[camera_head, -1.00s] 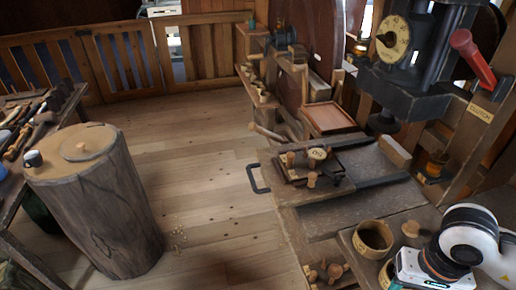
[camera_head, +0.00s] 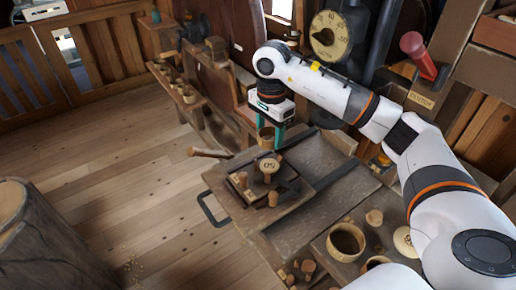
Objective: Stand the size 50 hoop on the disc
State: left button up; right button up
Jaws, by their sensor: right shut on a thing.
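The disc (camera_head: 268,166) is a pale wooden round marked 50. It lies in the middle of a dark wooden board (camera_head: 296,185) with several wooden pegs around it. My right gripper (camera_head: 268,131) points down with its teal fingers shut on a wooden hoop (camera_head: 265,139). The hoop is upright in the fingers, just behind the disc in the picture; whether it touches anything below is unclear. No size mark on the held hoop is readable. My left gripper is not in view.
A press with a red-handled lever (camera_head: 416,50) stands behind my right arm.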

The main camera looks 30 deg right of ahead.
aim_at(270, 165)
jog(key=shift+m, duration=0.5)
jog(key=f+p, duration=0.1)
jog(key=f, duration=0.1)
jog(key=d+f+p, duration=0.1)
jog(key=f, duration=0.1)
jog(key=shift+w+f, duration=0.1)
jog(key=shift+f, duration=0.1)
jog(key=shift+w+a+f+p, duration=0.1)
jog(key=shift+f+p, duration=0.25)
jog(key=shift+f, duration=0.35)
notch_tip(270, 165, down, 2)
jog(key=shift+f+p, duration=0.15)
jog(key=shift+p, duration=0.35)
jog(key=shift+f, duration=0.5)
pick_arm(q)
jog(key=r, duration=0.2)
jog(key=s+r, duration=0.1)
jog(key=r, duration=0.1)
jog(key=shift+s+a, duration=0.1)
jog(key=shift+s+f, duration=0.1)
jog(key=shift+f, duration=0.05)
